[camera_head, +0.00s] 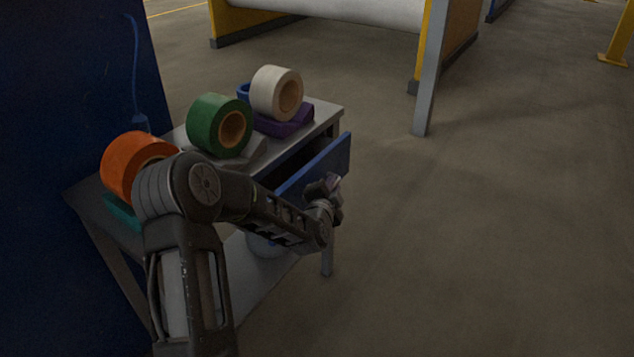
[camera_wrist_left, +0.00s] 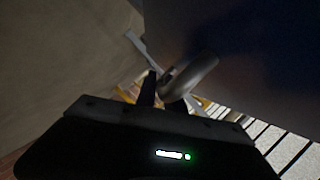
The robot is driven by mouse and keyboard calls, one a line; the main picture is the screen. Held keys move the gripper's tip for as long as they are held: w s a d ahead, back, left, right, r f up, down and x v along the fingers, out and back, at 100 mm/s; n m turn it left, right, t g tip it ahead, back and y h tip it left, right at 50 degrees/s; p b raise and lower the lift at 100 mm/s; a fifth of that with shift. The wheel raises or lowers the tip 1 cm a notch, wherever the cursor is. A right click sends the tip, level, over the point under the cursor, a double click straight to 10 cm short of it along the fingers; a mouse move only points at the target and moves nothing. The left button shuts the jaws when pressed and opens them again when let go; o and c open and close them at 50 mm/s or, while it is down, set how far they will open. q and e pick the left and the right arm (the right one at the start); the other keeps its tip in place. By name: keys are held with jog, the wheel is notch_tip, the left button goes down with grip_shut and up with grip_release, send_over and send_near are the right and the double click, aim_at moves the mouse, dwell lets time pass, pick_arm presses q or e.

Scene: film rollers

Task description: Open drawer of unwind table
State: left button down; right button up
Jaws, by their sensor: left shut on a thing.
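The unwind table (camera_head: 335,113) stands at left centre in the head view. Its blue drawer front (camera_head: 335,158) stands out from the table's front, with a dark gap behind it, so the drawer is partly open. My left gripper (camera_head: 333,186) is at the drawer front, partly hidden by its own wrist. In the left wrist view, a curved metal handle (camera_wrist_left: 195,73) runs down to the dark fingers of my left gripper (camera_wrist_left: 161,90), which are shut on it. The drawer's inside is too dark to make out. My right gripper is not in view.
Orange (camera_head: 126,156), green (camera_head: 205,119) and white (camera_head: 271,91) rolls stand on the tabletop. A dark blue panel (camera_head: 70,90) rises at left. A grey post (camera_head: 429,80) and yellow frame stand behind. The floor (camera_head: 500,230) to the right is clear.

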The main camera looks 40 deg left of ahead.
pick_arm(q)
jog(key=d, duration=1.2)
jog(key=shift+w+d, duration=0.1)
jog(key=c, duration=1.5)
grip_release()
jog(key=shift+o, duration=0.2)
jog(key=v, duration=0.7)
jog(key=shift+s+p, duration=0.3)
jog(key=shift+s, duration=0.05)
jog(key=shift+s+d, duration=0.1)
